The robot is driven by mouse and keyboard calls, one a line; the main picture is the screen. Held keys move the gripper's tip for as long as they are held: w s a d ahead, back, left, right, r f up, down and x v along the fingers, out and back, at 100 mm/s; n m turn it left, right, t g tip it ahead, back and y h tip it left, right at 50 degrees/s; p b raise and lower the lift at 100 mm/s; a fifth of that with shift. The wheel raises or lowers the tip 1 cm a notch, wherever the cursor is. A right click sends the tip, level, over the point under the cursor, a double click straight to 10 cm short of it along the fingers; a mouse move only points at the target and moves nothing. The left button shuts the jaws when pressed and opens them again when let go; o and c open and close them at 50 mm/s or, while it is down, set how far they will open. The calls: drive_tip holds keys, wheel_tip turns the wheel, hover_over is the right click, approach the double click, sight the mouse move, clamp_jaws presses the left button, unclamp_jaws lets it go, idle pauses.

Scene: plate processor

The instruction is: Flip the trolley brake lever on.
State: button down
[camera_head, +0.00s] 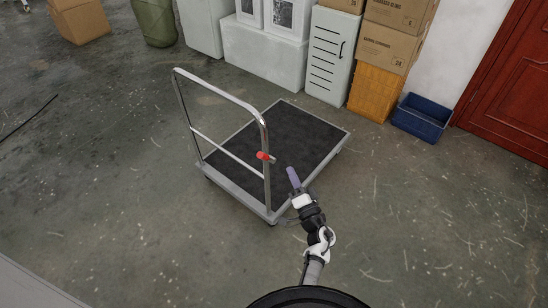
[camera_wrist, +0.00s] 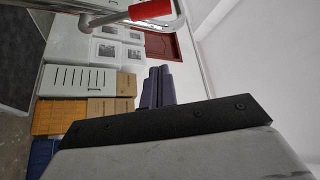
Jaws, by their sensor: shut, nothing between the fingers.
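The trolley (camera_head: 240,190) stands on the floor with a dark flat deck and a metal push handle at its near left side. The brake lever (camera_head: 264,156) has a red grip and sits on the handle's right upright. The red grip also shows at the top of the wrist view (camera_wrist: 151,9), beside a metal tube. My gripper (camera_head: 292,174) is shut and empty, just right of the red lever and apart from it in the head view. In the wrist view its fingers (camera_wrist: 158,84) are together, below the red grip in the picture.
White cabinets (camera_head: 330,55), stacked cardboard boxes (camera_head: 385,45), an orange crate (camera_head: 375,92) and a blue bin (camera_head: 421,117) stand along the back wall. A red door (camera_head: 510,85) is at the right. The floor (camera_head: 440,220) right of the trolley is clear.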

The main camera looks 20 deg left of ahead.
sight(265, 157)
drive_tip(key=w+a, duration=0.4)
drive_tip(key=a, duration=0.4)
drive_tip(key=shift+w+a+r+b, duration=0.2)
drive_tip(key=shift+r+b, duration=0.1)
drive_tip(key=shift+r, duration=0.15)
drive_tip(key=shift+s+f, duration=0.1)
drive_tip(key=shift+f, duration=0.05)
